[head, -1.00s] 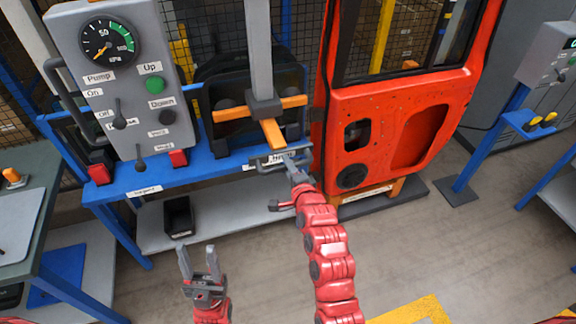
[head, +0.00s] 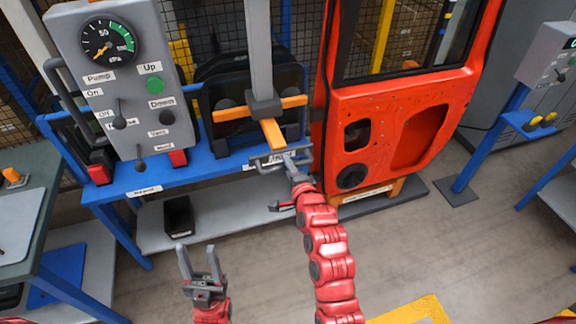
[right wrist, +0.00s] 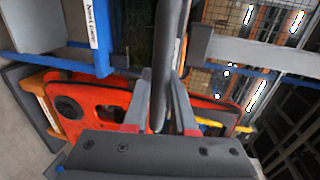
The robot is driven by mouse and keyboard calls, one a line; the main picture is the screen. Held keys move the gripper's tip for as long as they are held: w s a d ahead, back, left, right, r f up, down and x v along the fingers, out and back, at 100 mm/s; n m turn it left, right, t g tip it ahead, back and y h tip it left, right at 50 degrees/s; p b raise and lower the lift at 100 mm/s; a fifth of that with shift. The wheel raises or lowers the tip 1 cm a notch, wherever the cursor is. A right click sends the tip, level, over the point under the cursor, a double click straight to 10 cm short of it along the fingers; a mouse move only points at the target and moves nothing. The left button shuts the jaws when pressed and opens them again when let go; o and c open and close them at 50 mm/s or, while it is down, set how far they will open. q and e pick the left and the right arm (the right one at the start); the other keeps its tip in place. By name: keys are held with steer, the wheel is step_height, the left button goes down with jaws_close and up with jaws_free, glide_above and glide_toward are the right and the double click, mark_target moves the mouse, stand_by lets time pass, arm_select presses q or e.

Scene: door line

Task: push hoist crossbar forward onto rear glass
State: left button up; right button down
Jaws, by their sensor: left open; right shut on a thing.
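The hoist crossbar (head: 293,102) is orange and hangs on a grey vertical post, with an orange arm reaching toward me and a grey handle (head: 264,163) at its near end. Dark round cups show behind the crossbar. The rear glass (head: 287,80), a dark pane in the blue rack, stands just behind it; whether the cups touch it I cannot tell. My right gripper (head: 292,166) is shut on the handle, which shows as a dark bar (right wrist: 161,70) between its fingers in the right wrist view. My left gripper (head: 198,262) is open and empty, low over the floor.
A grey control panel (head: 125,75) with gauge and buttons stands left of the crossbar. An orange-red door (head: 385,120) stands close on the right. A grey shelf (head: 225,203) with a black bin (head: 178,215) lies below. The floor in front is free.

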mark_target(276, 137)
steer(key=shift+w, duration=0.25)
steer(key=b+x, duration=0.1)
steer(key=x, duration=0.2)
steer(key=r+b+x, duration=0.1)
steer(key=x, duration=0.3)
steer(key=r+b+x, duration=0.1)
steer(key=x, duration=0.2)
steer(key=shift+w+a+r+b, duration=0.1)
steer(key=shift+w+a+b, duration=0.05)
steer(key=shift+w+b, duration=0.3)
steer(key=shift+w+a, duration=0.2)
steer(key=shift+w, duration=0.3)
steer(key=shift+r, duration=0.15)
steer(key=c, duration=1)
jaws_free()
steer(key=shift+o, duration=1.3)
steer(key=shift+w+a, duration=0.1)
steer(key=shift+a, duration=0.05)
